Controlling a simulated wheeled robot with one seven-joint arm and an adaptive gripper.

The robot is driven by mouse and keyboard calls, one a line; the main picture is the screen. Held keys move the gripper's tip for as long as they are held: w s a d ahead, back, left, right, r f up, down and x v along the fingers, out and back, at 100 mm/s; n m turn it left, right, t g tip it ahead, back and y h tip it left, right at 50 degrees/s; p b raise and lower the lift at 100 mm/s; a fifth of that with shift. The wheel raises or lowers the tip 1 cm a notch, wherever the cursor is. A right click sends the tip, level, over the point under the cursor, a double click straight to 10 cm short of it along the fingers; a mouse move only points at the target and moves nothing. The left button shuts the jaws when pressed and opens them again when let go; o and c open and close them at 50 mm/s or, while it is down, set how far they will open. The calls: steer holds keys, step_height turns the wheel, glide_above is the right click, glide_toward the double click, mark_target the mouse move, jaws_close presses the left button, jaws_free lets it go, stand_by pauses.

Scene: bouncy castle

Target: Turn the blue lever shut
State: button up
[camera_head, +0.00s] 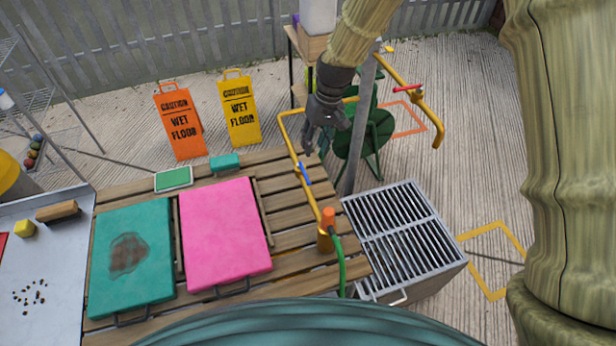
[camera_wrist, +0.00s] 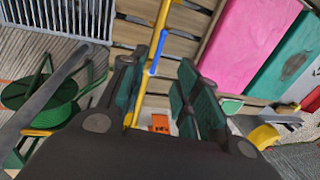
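The blue lever (camera_head: 305,174) sits on a yellow pipe (camera_head: 291,137) that runs along the right side of the slatted wooden table. The lever lies roughly in line with the pipe. In the wrist view the blue lever (camera_wrist: 158,46) shows beyond the fingertips, between the two fingers' directions. My gripper (camera_head: 317,142) is above and a little beyond the lever, apart from it, pointing down. In the wrist view my gripper (camera_wrist: 158,80) has its dark green fingers spread, with nothing held between them.
A red lever (camera_head: 407,87) sits on another yellow pipe stretch at the right. An orange-topped fitting (camera_head: 328,219) with a green hose stands at the table's near right corner. Pink (camera_head: 222,232) and teal (camera_head: 131,258) boards lie left. A metal grate (camera_head: 399,226) stands right.

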mark_target(306, 176)
steer(key=shift+s+a+f+p, duration=0.1)
steer(key=shift+a+f+p, duration=0.4)
steer(key=shift+f, duration=1.4)
steer(key=shift+s+a+f+p, duration=0.2)
steer(key=shift+f+p, duration=0.55)
steer(key=shift+f, duration=1.1)
steer(key=shift+s+a+f+p, duration=0.1)
steer(key=shift+a+f+p, duration=0.4)
steer(key=shift+f, duration=1.4)
steer(key=shift+d, duration=0.15)
jaws_close()
